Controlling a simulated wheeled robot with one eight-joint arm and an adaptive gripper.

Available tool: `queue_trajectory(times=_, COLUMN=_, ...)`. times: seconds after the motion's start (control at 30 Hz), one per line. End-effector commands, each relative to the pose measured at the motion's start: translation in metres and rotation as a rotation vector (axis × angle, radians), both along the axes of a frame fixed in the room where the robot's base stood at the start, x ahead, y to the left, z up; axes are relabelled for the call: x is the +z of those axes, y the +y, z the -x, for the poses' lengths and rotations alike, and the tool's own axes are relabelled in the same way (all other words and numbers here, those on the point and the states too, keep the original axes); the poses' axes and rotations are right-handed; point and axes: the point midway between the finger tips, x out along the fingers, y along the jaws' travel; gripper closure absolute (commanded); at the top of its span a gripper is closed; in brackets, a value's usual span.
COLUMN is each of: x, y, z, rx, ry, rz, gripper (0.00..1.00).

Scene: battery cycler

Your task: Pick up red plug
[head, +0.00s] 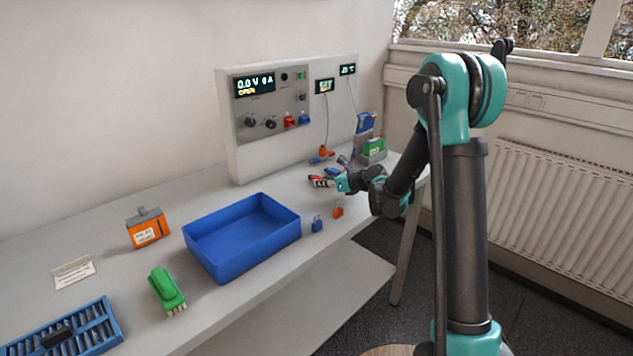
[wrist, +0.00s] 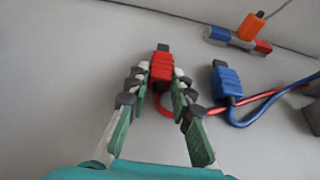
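The red plug (wrist: 161,66) lies on the light grey bench top in the wrist view, with a dark tip pointing away from me and a red cable behind it. My gripper (wrist: 160,72) is open, with one fingertip on each side of the red plug. The gaps to the plug are narrow, and I cannot tell if either fingertip touches it. In the head view my gripper (head: 322,181) is low over the bench in front of the cycler panel, and the plug is small and partly hidden there.
A blue plug (wrist: 226,82) with a blue cable lies close to the right finger. An orange connector (wrist: 250,26) stands by a blue-and-red cell (wrist: 238,40) farther back. A blue tray (head: 243,236) and the grey cycler (head: 262,160) stand on the bench.

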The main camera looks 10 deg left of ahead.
Motion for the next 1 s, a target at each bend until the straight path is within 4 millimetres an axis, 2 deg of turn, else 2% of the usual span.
queue_trajectory(times=0.03, x=0.0, y=0.0, z=0.0, rx=0.0, ry=0.0, rz=0.0, gripper=0.93)
queue_trajectory(times=0.1, x=0.0, y=0.0, z=0.0, rx=0.0, ry=0.0, rz=0.0, gripper=1.0)
queue_trajectory(times=0.37, x=0.001, y=0.0, z=0.0, rx=0.0, ry=0.0, rz=0.0, gripper=1.0)
queue_trajectory(times=0.57, x=0.01, y=0.0, z=0.0, rx=0.0, ry=0.0, rz=0.0, gripper=1.0)
queue_trajectory(times=0.77, x=0.04, y=0.0, z=0.0, rx=0.0, ry=0.0, rz=0.0, gripper=1.0)
queue_trajectory(times=1.0, x=0.108, y=0.0, z=0.001, rx=0.001, ry=0.0, rz=0.0, gripper=1.0)
